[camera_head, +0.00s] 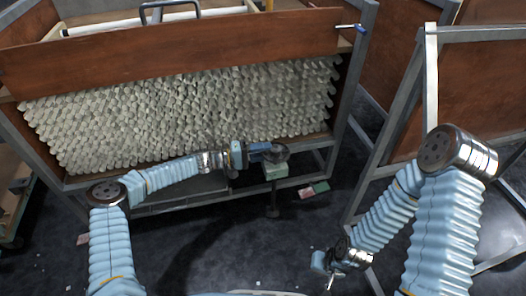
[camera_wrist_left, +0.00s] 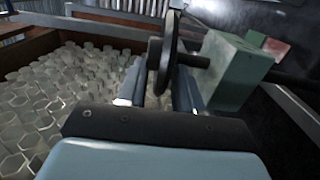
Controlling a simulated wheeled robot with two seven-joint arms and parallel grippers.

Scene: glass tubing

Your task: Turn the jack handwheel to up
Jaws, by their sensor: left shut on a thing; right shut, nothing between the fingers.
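The jack handwheel (camera_head: 281,153) is a dark wheel by the jack (camera_head: 276,171), a pale green block on a post in front of the cart's right part. In the left wrist view the handwheel (camera_wrist_left: 169,45) is seen nearly edge-on, with its shaft running into the green jack block (camera_wrist_left: 238,68). My left gripper (camera_head: 268,151) is at the wheel; in the left wrist view its fingers (camera_wrist_left: 158,92) lie on either side of the rim, shut on it. How firmly they touch is hard to see. My right gripper (camera_head: 328,274) is shut and empty, low at the right, far from the jack.
A cart with brown wooden panels (camera_head: 180,50) holds a large stack of glass tubes (camera_head: 190,110) behind the jack. A metal-framed stand with brown panels (camera_head: 490,90) is at the right. A small red and green object (camera_head: 314,189) is right of the jack. Dark floor shows in front.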

